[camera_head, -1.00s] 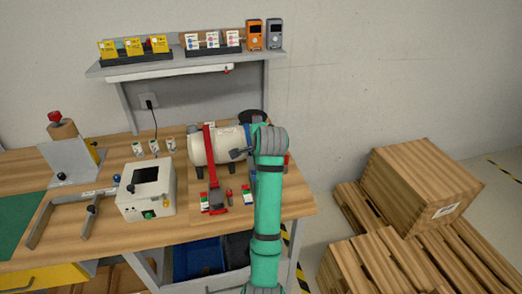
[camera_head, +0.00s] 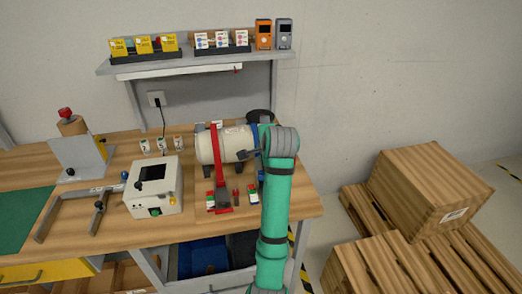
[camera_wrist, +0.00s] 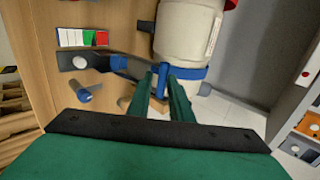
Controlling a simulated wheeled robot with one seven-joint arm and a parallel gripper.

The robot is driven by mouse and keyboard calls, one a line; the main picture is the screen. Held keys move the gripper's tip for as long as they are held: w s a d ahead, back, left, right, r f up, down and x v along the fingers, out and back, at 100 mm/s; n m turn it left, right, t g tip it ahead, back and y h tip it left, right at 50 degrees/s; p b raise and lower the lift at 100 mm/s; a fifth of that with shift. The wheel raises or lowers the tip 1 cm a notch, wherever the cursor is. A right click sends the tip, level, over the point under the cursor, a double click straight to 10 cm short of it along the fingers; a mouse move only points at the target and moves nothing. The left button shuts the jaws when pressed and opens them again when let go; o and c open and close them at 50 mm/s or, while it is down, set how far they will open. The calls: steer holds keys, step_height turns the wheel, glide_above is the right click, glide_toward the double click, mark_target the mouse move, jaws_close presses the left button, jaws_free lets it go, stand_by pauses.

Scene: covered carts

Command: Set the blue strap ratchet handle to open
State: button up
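The blue strap (camera_wrist: 188,72) runs around the white cylinder (camera_wrist: 185,35) in the wrist view. Its ratchet (camera_wrist: 82,61), a dark plate with blue edges and a pale round end, extends left over the wooden board. The two green fingers of my gripper (camera_wrist: 161,76) stand apart at the strap, with a narrow blue upright part between their tips. I cannot tell whether they press on it. In the head view my arm hides most of the blue strap and ratchet beside the white cylinder (camera_head: 211,146).
A red strap with its ratchet (camera_head: 223,197) lies left of my arm. A white-green-red marker (camera_wrist: 82,38) and a blue peg (camera_wrist: 85,92) flank the blue ratchet. A white box with a screen (camera_head: 153,187) stands left on the bench. A shelf (camera_head: 190,64) hangs above.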

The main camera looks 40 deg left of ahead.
steer(key=v, duration=0.8)
steer(key=shift+r, duration=0.25)
steer(key=shift+w+a, duration=0.1)
steer(key=shift+w, duration=0.05)
steer(key=shift+c, duration=0.2)
